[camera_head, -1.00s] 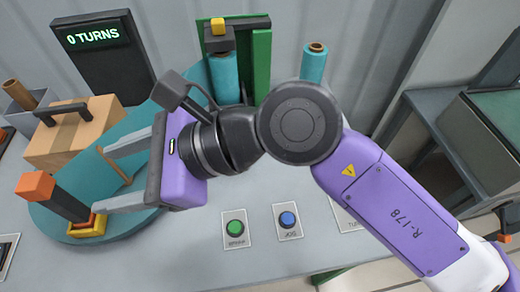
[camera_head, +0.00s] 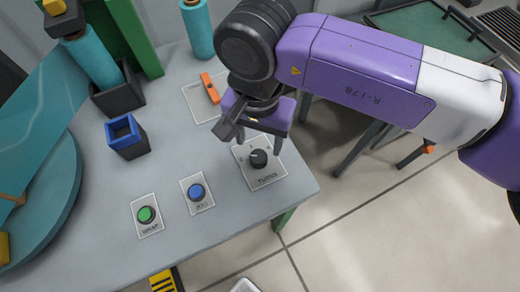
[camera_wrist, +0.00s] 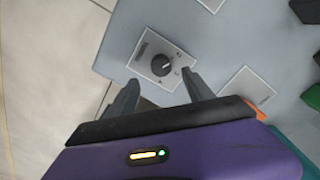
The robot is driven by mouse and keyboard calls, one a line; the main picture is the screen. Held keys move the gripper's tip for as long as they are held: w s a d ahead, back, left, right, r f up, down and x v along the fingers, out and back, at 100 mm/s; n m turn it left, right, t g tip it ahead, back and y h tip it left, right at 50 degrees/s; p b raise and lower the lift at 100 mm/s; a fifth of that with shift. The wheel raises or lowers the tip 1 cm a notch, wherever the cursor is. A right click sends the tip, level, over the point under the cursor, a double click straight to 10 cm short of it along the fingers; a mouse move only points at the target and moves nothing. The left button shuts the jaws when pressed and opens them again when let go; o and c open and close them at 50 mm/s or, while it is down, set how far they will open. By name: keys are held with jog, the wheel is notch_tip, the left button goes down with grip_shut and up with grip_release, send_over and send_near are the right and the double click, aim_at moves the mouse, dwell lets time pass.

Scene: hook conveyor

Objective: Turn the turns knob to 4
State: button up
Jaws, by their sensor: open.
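The turns knob (camera_head: 258,159) is a black round dial on a white plate labelled TURNS (camera_head: 268,178), near the right edge of the grey table. My gripper (camera_head: 263,147) is open just above and behind it, pointing down. The wrist view shows the knob (camera_wrist: 161,66) ahead of and between the two fingers (camera_wrist: 160,84), apart from both. A pale mark shows on the knob, but the numbers around it are too small to read. The display that read 0 TURNS is outside the current head view.
A blue JOG button (camera_head: 196,191) and a green button (camera_head: 146,214) lie left of the knob. An orange lever (camera_head: 210,88) sits on a plate behind it. A small blue-rimmed box (camera_head: 126,136) and teal rolls (camera_head: 201,30) stand further left and back. The table edge (camera_head: 300,200) is close by.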

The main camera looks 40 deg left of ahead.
aim_at(259, 157)
jog(key=shift+f+p, duration=0.45)
jog(key=shift+f, duration=2.95)
jog(key=shift+c, duration=0.2)
grip_shut()
